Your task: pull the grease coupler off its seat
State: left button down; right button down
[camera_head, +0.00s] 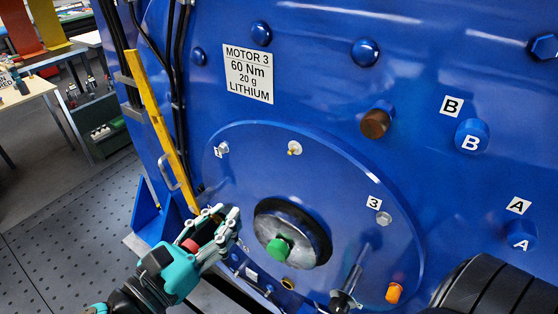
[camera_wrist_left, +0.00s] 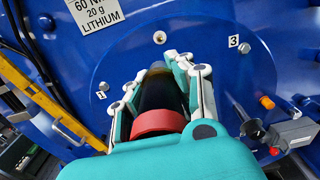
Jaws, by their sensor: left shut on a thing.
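My left gripper (camera_head: 228,222) is in front of the left edge of the round blue motor cover. It is shut on a black cylinder with a red collar, which looks like the grease coupler (camera_head: 190,246). In the left wrist view the coupler (camera_wrist_left: 158,122) lies between the fingers of my left gripper (camera_wrist_left: 160,75), red collar toward me and a dull yellowish tip at the far end. The fingers cover its sides. Whether its tip touches a seat cannot be told. My right gripper is not in view.
The cover carries a green cap (camera_head: 279,249) on its hub, a brass-coloured fitting (camera_head: 294,148) and an orange plug (camera_head: 394,293). A metal rod with a black collar (camera_head: 343,300) stands out low on the right. A yellow bar (camera_head: 158,125) and black cables run at left.

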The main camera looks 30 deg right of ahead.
aim_at(196, 246)
pick_arm(q)
jog(key=v, duration=0.5)
jog(key=shift+a, duration=0.15)
jog(key=v, duration=0.3)
jog(key=shift+s+a+b, duration=0.2)
jog(key=shift+b, duration=0.15)
